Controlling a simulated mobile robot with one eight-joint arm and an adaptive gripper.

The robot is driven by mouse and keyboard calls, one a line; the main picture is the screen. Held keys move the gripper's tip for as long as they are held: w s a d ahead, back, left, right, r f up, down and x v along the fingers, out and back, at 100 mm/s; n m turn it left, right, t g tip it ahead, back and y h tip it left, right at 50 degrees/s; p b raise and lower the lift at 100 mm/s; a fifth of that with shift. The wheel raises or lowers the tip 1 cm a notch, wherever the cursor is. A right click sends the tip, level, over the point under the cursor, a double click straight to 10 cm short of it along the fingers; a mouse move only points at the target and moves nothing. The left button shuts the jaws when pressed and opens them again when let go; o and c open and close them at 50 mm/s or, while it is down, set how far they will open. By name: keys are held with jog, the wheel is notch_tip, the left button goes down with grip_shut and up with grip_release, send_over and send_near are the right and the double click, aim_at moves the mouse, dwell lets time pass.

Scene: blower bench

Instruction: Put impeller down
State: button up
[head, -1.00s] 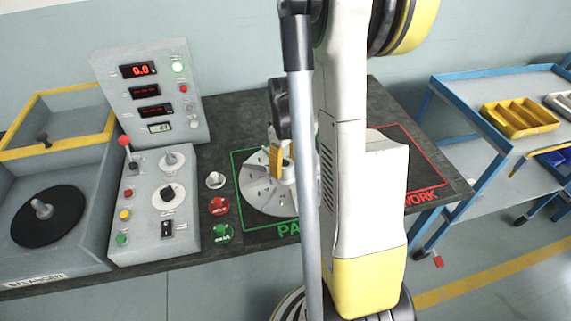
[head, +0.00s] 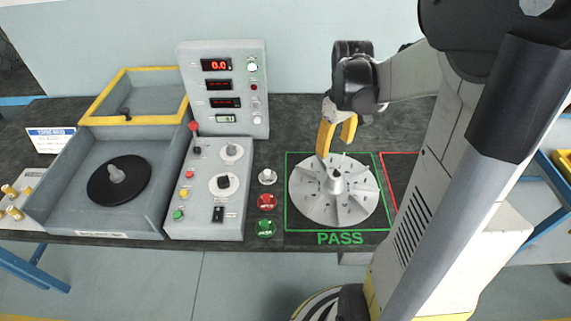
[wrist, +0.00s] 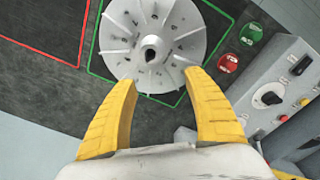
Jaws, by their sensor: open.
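The impeller (head: 350,203) is a light grey bladed disc with a raised hub. It lies flat inside the green PASS outline (head: 340,238) on the dark bench. In the wrist view the impeller (wrist: 178,50) sits just beyond my fingertips, its hub toward them. My gripper (head: 336,140) has yellow fingers, spread open and empty. In the head view it is above and behind the impeller's far edge. It also shows in the wrist view (wrist: 164,85), with a gap between the fingers. The fingers look clear of the hub.
The control panel (head: 206,205) with knobs stands left of the outline. Beside it are red (head: 267,200) and green (head: 265,228) buttons. The balancer tub (head: 75,205) with its black disc (head: 119,182) is further left. A red outline (head: 386,157) lies to the right, partly behind my arm.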

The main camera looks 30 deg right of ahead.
jog(key=s+a+r+t, duration=0.2)
jog(key=a+r, duration=0.1)
jog(key=a, duration=0.4)
jog(key=s+a+r+t, duration=0.2)
jog(key=a, duration=0.6)
jog(key=s+a+r+m+t, duration=0.1)
jog(key=s+a+r+t, duration=0.1)
jog(key=a, duration=0.6)
jog(key=shift+r+t, duration=0.3)
jog(key=shift+r, duration=0.5)
jog(key=shift+d, duration=0.1)
